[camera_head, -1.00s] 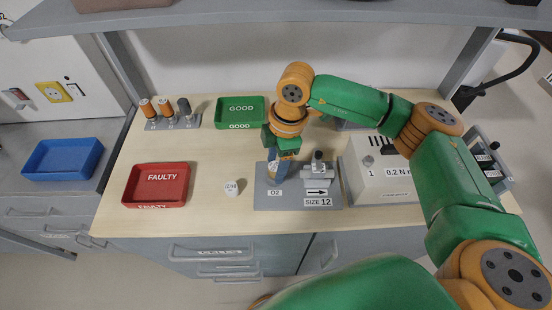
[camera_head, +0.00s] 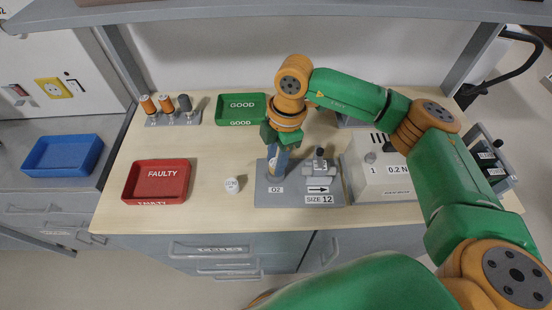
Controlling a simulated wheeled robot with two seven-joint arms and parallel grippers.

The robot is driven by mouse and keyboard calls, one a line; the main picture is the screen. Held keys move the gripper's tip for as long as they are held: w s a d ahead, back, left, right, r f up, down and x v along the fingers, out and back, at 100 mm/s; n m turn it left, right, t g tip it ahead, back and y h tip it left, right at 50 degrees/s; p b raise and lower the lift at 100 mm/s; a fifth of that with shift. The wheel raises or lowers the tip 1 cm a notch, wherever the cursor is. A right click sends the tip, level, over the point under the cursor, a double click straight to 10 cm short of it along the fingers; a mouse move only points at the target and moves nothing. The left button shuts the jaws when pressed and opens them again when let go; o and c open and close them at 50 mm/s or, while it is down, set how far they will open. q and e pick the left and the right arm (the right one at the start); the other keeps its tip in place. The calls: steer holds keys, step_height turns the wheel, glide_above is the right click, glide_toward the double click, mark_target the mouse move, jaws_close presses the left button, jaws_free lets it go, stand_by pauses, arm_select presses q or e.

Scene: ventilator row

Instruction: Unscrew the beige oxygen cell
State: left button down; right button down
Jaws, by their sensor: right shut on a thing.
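My right gripper (camera_head: 276,163) points down over the O2 end of the grey fixture plate (camera_head: 262,199). It is shut on a small pale thing at the O2 station, which fits the beige oxygen cell (camera_head: 272,152). The fingers hide most of it, so I cannot tell whether it is still seated in its socket. The O2 label (camera_head: 276,189) is in front of it. My left gripper is not in view.
A red FAULTY tray (camera_head: 130,190), a green GOOD tray (camera_head: 222,112), a small white round piece (camera_head: 232,185) and a rack of cylinders (camera_head: 172,119) are to the left.

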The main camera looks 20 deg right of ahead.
steer(key=n, duration=0.3)
steer(key=shift+g, duration=0.3)
steer(key=shift+n, duration=0.5)
steer(key=n+b, duration=0.1)
steer(key=n, duration=0.3)
steer(key=shift+f+g+h, duration=0.1)
steer(key=shift+g+h, duration=0.2)
steer(key=shift+n, duration=1)
